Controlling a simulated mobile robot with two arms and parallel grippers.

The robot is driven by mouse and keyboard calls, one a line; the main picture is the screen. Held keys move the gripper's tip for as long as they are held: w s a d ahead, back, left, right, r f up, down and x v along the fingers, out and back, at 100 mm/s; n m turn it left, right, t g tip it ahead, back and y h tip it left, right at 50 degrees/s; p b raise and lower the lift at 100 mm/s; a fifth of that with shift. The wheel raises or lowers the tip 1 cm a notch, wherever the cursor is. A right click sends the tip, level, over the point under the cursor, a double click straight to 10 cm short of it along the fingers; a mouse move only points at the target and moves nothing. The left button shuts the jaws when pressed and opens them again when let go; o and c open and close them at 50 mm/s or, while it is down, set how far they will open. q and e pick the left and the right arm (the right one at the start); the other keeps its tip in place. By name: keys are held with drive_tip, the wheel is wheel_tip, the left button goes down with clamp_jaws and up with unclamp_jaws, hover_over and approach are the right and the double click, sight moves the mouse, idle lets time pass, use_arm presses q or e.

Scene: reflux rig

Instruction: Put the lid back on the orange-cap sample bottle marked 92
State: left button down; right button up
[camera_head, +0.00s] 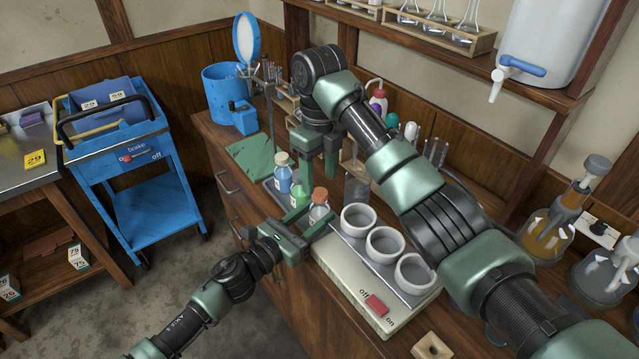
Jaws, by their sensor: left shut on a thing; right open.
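A clear sample bottle (318,213) with an orange cap (320,195) at its top stands at the right end of a row of bottles. I cannot read a number on it, nor tell whether the cap is fully seated. My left gripper (317,218) comes in from the front left and is shut on this bottle, its fingers partly hiding the lower body. My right gripper (319,166) is open and empty, pointing down behind and above the bottles. A blue-filled bottle (283,178) and a green-filled bottle (299,195) stand to the left.
A hotplate (351,285) with several white bowls stands right of the bottle. A green mat (249,157) lies at left. Racks and flasks crowd the back and right. My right arm crosses above the bench. A blue cart (118,150) stands apart at left.

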drive_tip(key=shift+r, duration=0.6)
drive_tip(key=shift+c, duration=0.4)
